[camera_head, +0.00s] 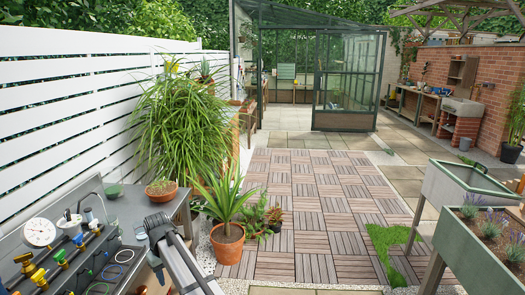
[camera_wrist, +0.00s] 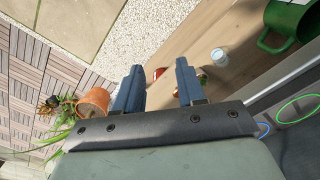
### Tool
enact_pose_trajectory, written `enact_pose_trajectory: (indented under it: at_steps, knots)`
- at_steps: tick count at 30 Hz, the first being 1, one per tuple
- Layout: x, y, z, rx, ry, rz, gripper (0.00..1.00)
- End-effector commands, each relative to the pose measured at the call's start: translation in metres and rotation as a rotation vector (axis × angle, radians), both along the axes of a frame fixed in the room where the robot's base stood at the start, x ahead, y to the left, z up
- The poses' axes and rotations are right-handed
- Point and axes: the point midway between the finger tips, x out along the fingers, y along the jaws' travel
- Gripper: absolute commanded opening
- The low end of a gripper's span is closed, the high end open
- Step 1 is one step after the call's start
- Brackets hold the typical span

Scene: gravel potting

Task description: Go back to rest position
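My gripper (camera_wrist: 159,82) is open in the wrist view, with its two blue-grey fingers apart and nothing held between them. In the head view its dark end (camera_head: 159,225) is at the lower left, near the right edge of the grey bench (camera_head: 128,211). A terracotta pot (camera_head: 161,193) with a low plant stands on the bench just behind it, apart from it in the picture. A small green bowl (camera_head: 113,191) sits on the bench farther left.
A pressure gauge (camera_head: 39,232) and brass valves crowd the bench's left. A potted spiky plant (camera_head: 228,243) stands on the ground right of the bench. In the wrist view, a green can (camera_wrist: 290,20) and a small jar (camera_wrist: 219,57) are on a wooden shelf below. Paving at centre is clear.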

Motion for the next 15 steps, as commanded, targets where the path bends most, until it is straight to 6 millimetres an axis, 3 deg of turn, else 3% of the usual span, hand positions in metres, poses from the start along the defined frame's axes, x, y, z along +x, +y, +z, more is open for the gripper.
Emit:
enact_pose_trajectory:
  at_steps: [1,9,15]
  knots:
    - [0.005,-0.034,-0.016,-0.001,0.001,-0.042,0.39]
    - [0.028,-0.172,-0.080,0.000,0.001,-0.240,0.39]
    - [0.024,-0.270,-0.120,0.000,0.001,-0.387,0.39]
